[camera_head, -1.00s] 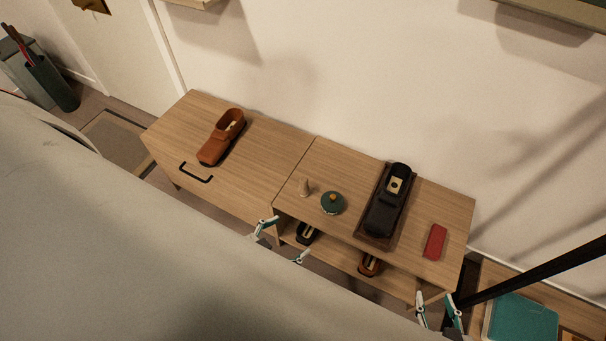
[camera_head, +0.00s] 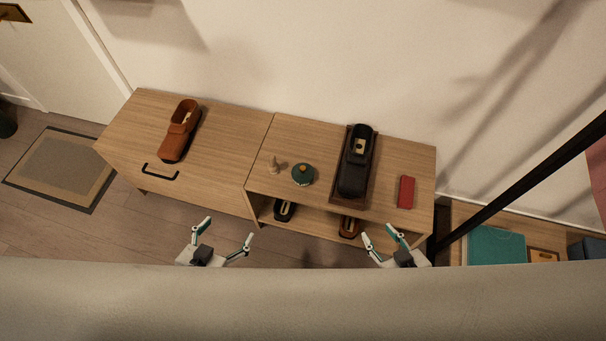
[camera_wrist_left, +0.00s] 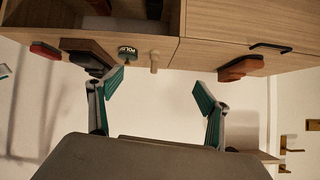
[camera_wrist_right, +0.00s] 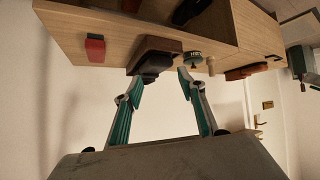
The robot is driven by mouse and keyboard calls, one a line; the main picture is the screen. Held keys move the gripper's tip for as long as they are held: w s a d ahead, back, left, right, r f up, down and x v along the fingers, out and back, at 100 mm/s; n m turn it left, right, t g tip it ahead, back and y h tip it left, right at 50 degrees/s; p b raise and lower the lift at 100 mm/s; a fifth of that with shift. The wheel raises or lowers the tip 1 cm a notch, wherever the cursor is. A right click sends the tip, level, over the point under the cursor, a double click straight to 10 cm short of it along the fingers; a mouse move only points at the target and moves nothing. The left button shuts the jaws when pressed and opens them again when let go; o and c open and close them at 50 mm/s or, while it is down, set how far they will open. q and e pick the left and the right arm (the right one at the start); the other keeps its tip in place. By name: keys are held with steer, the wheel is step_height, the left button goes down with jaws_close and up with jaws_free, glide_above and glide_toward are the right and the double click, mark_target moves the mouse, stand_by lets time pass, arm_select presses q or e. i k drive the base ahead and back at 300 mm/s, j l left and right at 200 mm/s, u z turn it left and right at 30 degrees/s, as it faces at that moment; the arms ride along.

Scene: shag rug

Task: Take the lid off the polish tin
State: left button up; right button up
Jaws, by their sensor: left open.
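The polish tin (camera_head: 303,175) is a small round dark green tin with a knob on top. It stands on the cabinet top, left of the black shoe. It also shows in the left wrist view, with lettering on its side (camera_wrist_left: 128,53), and in the right wrist view (camera_wrist_right: 194,59). Its lid looks on. My left gripper (camera_head: 222,233) is open and empty, in front of the cabinet and below left of the tin in the head view. My right gripper (camera_head: 378,233) is open and empty, in front of the cabinet, below right of the tin.
A small wooden peg-like piece (camera_head: 274,166) stands just left of the tin. A black shoe (camera_head: 356,165) on a brown tray (camera_head: 343,196) and a red block (camera_head: 406,192) are to the right. A brown shoe (camera_head: 181,132) is at left. More shoes sit on the lower shelf.

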mark_target(302, 173)
steer(key=i+j, duration=0.1)
steer(key=j, duration=0.45)
steer(key=i+j+z, duration=0.1)
steer(key=j, duration=0.4)
steer(key=i+j, duration=0.15)
steer(key=j, duration=0.4)
steer(key=z, duration=1.55)
